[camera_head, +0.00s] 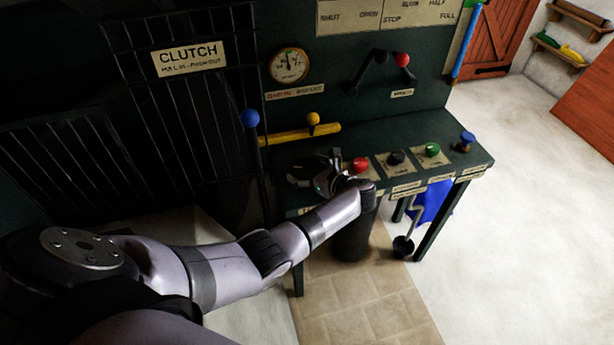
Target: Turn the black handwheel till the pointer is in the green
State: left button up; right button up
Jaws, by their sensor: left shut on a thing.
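The black handwheel (300,173) lies at the left end of the green bench top, partly hidden by my left gripper. My left gripper (328,178) reaches in over the bench and is shut on the wheel's right side. The round gauge (288,65) is on the dark green panel above and behind the wheel. Its dial is pale with a dark pointer; it is too small to tell where the pointer stands against the green. My right gripper is not in view.
A red button (360,164), a black knob (396,158) and a green button (432,149) sit right of the wheel. The pale floor (530,220) at right is clear.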

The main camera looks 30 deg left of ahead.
pick_arm(q)
jog(key=shift+n+g+y+b, duration=0.3)
jog(key=shift+n+g+b, duration=0.9)
jog(key=shift+g+b, duration=0.15)
jog(key=o, duration=1.1)
jog(key=v, duration=1.2)
